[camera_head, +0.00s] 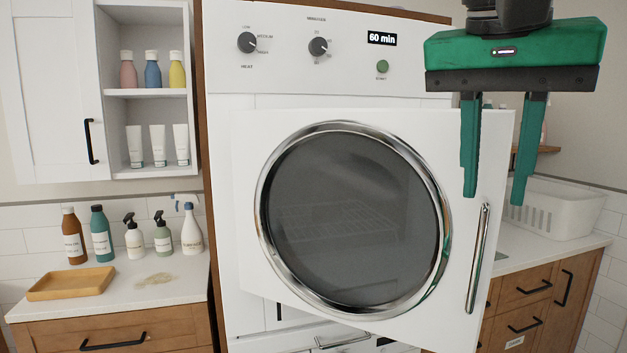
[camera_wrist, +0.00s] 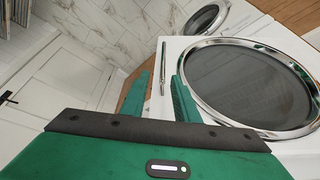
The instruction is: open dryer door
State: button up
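The dryer (camera_head: 280,50) is white, with knobs and a display reading 60 min. Its door (camera_head: 245,200) has a round dark window in a chrome ring. The door looks ajar, its right edge standing out past the dryer body. A vertical chrome handle (camera_head: 478,258) is near that right edge; it also shows in the wrist view (camera_wrist: 163,68). My gripper (camera_head: 494,200) is open and empty, pointing down, above the handle in the head view. In the wrist view the handle lies beyond and between the fingertips (camera_wrist: 163,85). I see no contact.
A counter (camera_head: 180,285) with bottles and a wooden tray (camera_head: 70,284) is left of the dryer. A white basket (camera_head: 560,207) stands on the right counter, behind my gripper. A wall cabinet (camera_head: 55,90) hangs upper left. A white room door (camera_wrist: 55,85) shows in the wrist view.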

jog(key=shift+v, duration=0.9)
